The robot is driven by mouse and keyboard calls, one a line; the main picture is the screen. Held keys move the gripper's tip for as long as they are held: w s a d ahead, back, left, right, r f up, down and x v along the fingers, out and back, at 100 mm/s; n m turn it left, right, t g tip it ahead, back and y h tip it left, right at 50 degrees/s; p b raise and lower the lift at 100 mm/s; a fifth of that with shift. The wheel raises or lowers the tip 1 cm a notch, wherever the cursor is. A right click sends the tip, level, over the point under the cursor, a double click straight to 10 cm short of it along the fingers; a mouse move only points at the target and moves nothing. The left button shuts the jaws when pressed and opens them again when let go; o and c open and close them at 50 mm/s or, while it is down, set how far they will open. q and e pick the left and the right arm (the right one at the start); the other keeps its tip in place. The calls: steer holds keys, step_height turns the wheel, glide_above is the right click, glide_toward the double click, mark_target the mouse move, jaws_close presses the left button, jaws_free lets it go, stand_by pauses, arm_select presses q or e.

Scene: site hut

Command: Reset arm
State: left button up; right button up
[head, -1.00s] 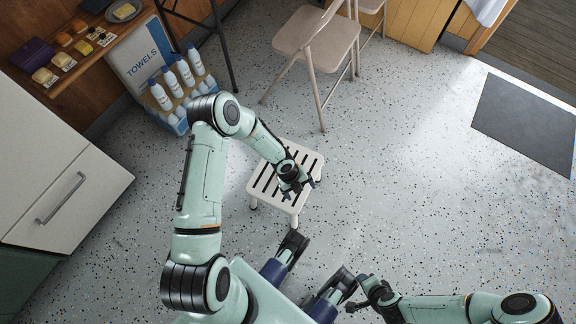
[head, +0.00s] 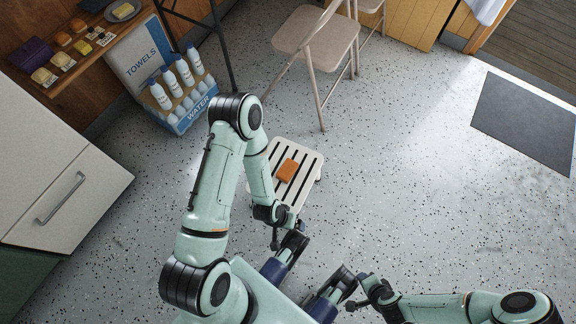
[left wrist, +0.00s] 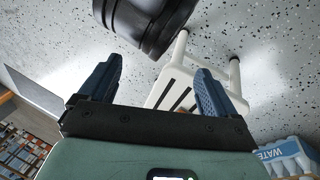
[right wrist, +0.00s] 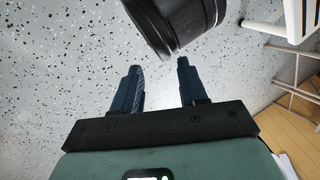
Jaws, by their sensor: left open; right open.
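My left arm comes in from the left in the head view, and its gripper (head: 274,236) is low, near the front edge of the white slatted stool. In the left wrist view the left gripper (left wrist: 155,88) has its blue fingers wide apart with nothing between them. My right gripper (head: 352,294) is at the bottom of the head view. In the right wrist view the right gripper (right wrist: 160,84) is open and empty above the speckled floor. An orange block (head: 287,170) lies on the slatted seat of the stool (head: 312,160), apart from both grippers.
A blue-and-white crate of bottles (head: 190,112) and a towels box (head: 143,55) stand at the upper left. A white cabinet (head: 60,170) is at the left. A folding chair (head: 310,45) stands behind the stool. The floor to the right is clear up to a grey mat (head: 525,120).

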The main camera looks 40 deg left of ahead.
arm_select(q)
steer(key=s+d+r+g+p, duration=0.1)
steer(key=s+r+p, duration=0.2)
steer(key=r+p, duration=0.6)
steer(key=s+d+r+g+h+p, duration=0.1)
steer(key=s+d+r+g+p, duration=0.1)
steer(key=r+p, duration=0.7)
steer(key=shift+s+d+r+m, duration=0.3)
steer(key=shift+s+m, duration=0.1)
steer(key=shift+s, duration=0.4)
arm_select(e)
steer(key=s+a+r+g, duration=0.1)
steer(key=s+r, duration=0.2)
steer(key=r, duration=0.6)
steer(key=s+a+r+g+y, duration=0.1)
steer(key=s+a+r+g, duration=0.1)
steer(key=r, duration=0.7)
steer(key=shift+s+a+r+n, duration=0.2)
steer(key=shift+s+r+n, duration=0.15)
steer(key=shift+s, duration=0.5)
